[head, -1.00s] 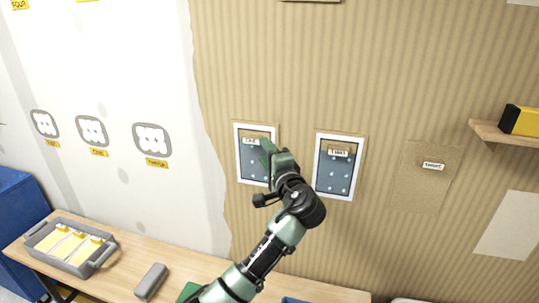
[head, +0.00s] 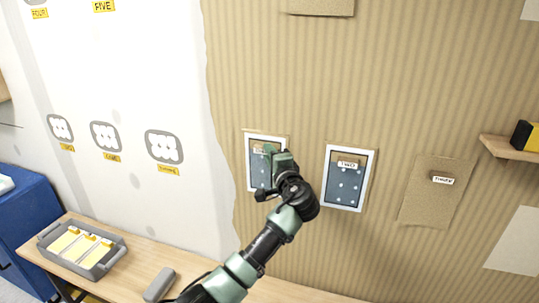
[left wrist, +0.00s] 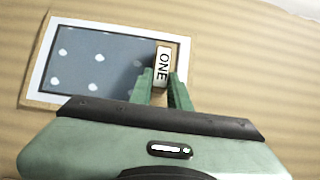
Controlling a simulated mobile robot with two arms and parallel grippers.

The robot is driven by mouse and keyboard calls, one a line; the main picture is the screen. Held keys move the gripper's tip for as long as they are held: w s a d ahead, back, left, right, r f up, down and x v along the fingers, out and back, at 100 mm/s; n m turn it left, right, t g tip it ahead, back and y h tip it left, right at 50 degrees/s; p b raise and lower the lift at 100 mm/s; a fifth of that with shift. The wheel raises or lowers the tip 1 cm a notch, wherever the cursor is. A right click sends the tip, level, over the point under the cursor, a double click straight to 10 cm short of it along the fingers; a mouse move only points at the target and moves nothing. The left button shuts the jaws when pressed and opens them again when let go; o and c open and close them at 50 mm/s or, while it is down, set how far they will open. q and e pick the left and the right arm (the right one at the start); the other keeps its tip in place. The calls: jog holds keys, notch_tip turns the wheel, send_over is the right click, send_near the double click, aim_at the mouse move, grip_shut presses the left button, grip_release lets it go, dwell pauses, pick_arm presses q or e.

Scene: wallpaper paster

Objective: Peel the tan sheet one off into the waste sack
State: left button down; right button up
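The tan sheet one (head: 281,136) is on the corrugated tan wall, with a white-bordered grey-blue panel with pale dots within its outline. Its small tab labelled ONE (left wrist: 162,65) shows at the panel's edge in the left wrist view. My left gripper (head: 268,155) is at this panel and hides part of it and of the label. In the left wrist view, the two green fingers (left wrist: 162,85) stand apart on either side of the tab. Contact with it is unclear. My right gripper is not in view. No waste sack can be made out.
A similar dotted panel (head: 347,178) with a label is to the right, then a tan patch (head: 430,190). A wooden shelf (head: 510,149) juts out at far right. Below are a workbench (head: 130,272) with a grey tray (head: 48,246) and a blue container (head: 38,222).

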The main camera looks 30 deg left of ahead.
pick_arm(q)
jog(key=shift+s+d, duration=0.1)
jog(key=shift+s, duration=0.1)
jog(key=shift+s+d+p, duration=0.25)
jog(key=shift+s+p, duration=0.35)
jog(key=shift+s, duration=0.45)
jog(key=shift+s+d+p, duration=0.2)
jog(key=shift+s+p, duration=0.4)
jog(key=shift+s, duration=0.4)
jog(key=shift+s, duration=0.15)
jog(key=s+d+p, duration=0.1)
jog(key=s+p, duration=0.1)
jog(key=s, duration=0.5)
jog(key=shift+d+p, duration=0.4)
dwell(0.4)
